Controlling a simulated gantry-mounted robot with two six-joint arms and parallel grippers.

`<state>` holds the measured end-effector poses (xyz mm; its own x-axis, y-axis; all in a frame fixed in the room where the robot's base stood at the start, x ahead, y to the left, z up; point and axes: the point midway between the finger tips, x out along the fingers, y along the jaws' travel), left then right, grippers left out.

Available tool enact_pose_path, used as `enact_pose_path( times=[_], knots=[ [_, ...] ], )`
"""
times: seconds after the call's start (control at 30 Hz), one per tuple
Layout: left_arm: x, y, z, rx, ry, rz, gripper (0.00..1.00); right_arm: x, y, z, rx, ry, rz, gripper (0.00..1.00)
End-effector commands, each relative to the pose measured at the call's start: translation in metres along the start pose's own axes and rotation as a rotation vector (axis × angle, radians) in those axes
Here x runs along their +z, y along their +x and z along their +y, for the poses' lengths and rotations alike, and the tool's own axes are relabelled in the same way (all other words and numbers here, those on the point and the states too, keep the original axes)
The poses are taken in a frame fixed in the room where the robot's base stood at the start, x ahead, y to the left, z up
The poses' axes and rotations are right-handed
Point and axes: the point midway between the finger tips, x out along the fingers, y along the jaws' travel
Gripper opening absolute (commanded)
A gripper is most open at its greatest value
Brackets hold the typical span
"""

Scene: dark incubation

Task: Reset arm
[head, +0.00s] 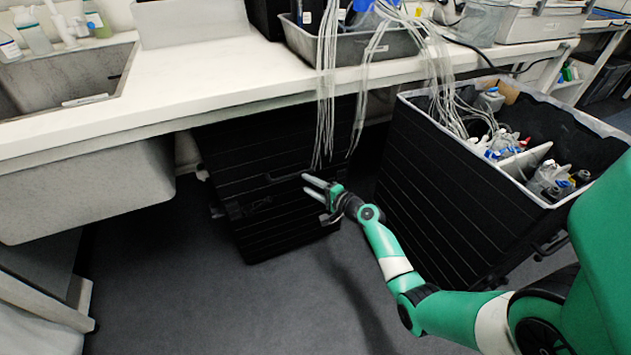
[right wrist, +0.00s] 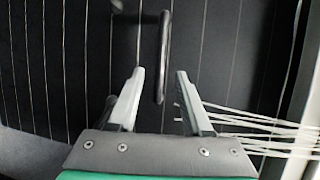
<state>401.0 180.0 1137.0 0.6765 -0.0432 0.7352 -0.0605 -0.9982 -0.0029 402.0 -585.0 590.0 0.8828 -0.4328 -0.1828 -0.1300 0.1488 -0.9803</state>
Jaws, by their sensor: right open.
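My right gripper (head: 318,188) is open in the head view, in front of a black ribbed cabinet (head: 245,150) under the bench. In the right wrist view its two pale fingers (right wrist: 157,85) stand apart with nothing held between them. A dark bar handle (right wrist: 163,55) on the cabinet front shows beyond and between the fingertips; I cannot tell whether they touch it. The handle also shows in the head view (head: 290,175), just left of the fingertips. My left gripper is not in view.
A black bin (head: 440,185) with bottles stands right of my right arm. Pale cables (head: 326,110) hang from the white bench (head: 230,85) close to the gripper. A sink (head: 65,75) is at the left. The grey floor (head: 170,290) in front is clear.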

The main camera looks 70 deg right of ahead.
Motion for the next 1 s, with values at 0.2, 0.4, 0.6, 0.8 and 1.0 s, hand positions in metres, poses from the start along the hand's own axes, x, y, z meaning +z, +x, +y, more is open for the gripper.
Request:
enact_pose_path(
  times=[0.2,0.4,0.6,0.8,1.0],
  knots=[
    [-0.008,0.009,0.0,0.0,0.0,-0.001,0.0,0.0,-0.029,0.0,0.001,0.001,0.0,0.5],
    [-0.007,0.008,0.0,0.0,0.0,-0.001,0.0,0.0,-0.031,0.001,0.0,0.0,0.0,0.5],
    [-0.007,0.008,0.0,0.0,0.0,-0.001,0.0,0.0,-0.031,0.001,0.0,0.0,0.0,0.5],
    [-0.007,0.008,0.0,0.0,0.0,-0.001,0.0,0.001,-0.03,0.001,0.0,0.0,-0.001,0.5],
    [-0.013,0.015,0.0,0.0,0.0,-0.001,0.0,0.052,-0.011,-0.025,-0.02,-0.034,-0.105,0.5]
  ],
)
